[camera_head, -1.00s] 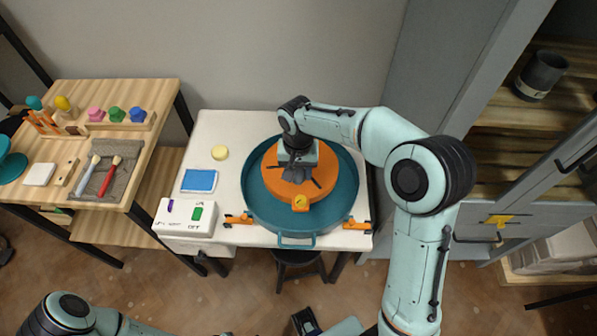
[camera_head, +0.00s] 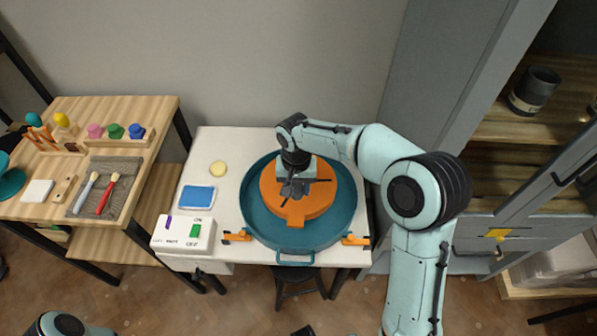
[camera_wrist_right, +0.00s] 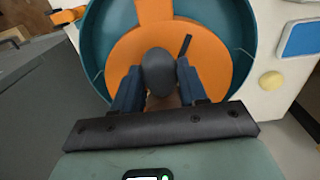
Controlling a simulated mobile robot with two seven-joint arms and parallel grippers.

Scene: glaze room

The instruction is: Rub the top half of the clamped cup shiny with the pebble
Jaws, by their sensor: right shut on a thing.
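My right gripper (camera_head: 294,190) is low over the orange wheel head (camera_head: 322,203) in the teal basin (camera_head: 345,215). In the right wrist view the gripper (camera_wrist_right: 158,88) is shut on a smooth dark grey pebble (camera_wrist_right: 159,70), between its two blue-grey fingers. A small brownish surface (camera_wrist_right: 165,101) shows just under the pebble, probably the cup. The gripper and pebble hide the rest, so I cannot tell whether the pebble touches it. Dark rods (camera_wrist_right: 185,46) show on the wheel head. My left gripper is out of view.
A blue sponge tray (camera_head: 197,196), a pale yellow disc (camera_head: 218,168) and a white switch box (camera_head: 184,233) lie left of the basin. A wooden bench (camera_head: 115,108) with brushes stands farther left. A dark cup (camera_head: 534,89) is on the right shelf.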

